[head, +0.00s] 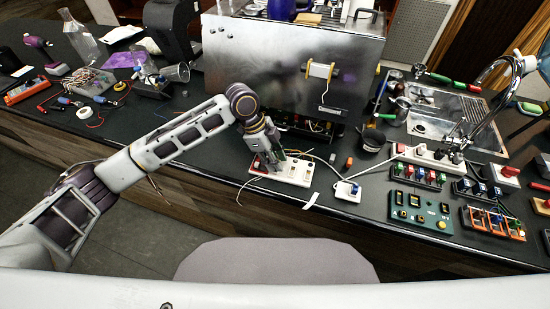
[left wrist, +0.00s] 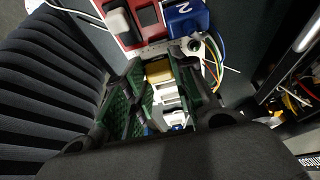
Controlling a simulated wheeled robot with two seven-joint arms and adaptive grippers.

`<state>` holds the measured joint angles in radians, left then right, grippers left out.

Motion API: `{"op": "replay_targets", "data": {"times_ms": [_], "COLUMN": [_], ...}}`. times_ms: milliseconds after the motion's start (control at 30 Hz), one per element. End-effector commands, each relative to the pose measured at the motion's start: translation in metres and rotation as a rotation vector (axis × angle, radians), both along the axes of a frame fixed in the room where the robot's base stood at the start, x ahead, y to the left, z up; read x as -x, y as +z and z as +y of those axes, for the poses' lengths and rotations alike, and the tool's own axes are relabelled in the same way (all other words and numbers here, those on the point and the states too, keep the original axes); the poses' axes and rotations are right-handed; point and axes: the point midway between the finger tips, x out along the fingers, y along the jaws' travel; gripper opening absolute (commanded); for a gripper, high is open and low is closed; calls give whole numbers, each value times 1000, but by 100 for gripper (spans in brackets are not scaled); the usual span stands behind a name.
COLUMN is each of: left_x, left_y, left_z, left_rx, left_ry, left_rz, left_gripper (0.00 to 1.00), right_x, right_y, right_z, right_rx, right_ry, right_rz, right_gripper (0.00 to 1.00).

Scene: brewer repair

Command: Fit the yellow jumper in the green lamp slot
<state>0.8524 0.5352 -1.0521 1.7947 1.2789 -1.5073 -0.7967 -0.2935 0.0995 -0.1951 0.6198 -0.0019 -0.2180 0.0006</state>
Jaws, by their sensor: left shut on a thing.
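My left gripper (head: 270,166) is low over the white board (head: 293,172) near the front edge of the bench. In the left wrist view its green-padded fingers (left wrist: 160,92) are closed around the yellow jumper (left wrist: 158,70). White parts and a little blue show below and between the fingers. The fingers hide much of the jumper, and I cannot tell whether it is seated or held just above the board. I cannot make out the green lamp slot in either view. My right gripper is not in view.
The steel brewer (head: 290,65) rises behind. Loose wires lie around.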

Motion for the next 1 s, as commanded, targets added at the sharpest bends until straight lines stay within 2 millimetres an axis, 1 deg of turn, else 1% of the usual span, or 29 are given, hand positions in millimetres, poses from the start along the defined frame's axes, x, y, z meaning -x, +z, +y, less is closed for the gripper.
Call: {"op": "replay_targets", "data": {"times_ms": [467, 500, 667, 1000], "left_x": [0, 0, 0, 0], "left_y": [0, 0, 0, 0], "left_z": [0, 0, 0, 0], "left_rx": [1, 0, 0, 0], "left_ry": [0, 0, 0, 0], "left_rz": [-1, -1, -1, 0], "left_gripper": [15, 30, 50, 51], "right_x": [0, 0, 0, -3], "right_y": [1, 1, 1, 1], "right_z": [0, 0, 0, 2], "right_rx": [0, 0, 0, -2], "right_ry": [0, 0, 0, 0], "right_rz": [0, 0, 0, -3], "right_gripper": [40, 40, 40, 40]}}
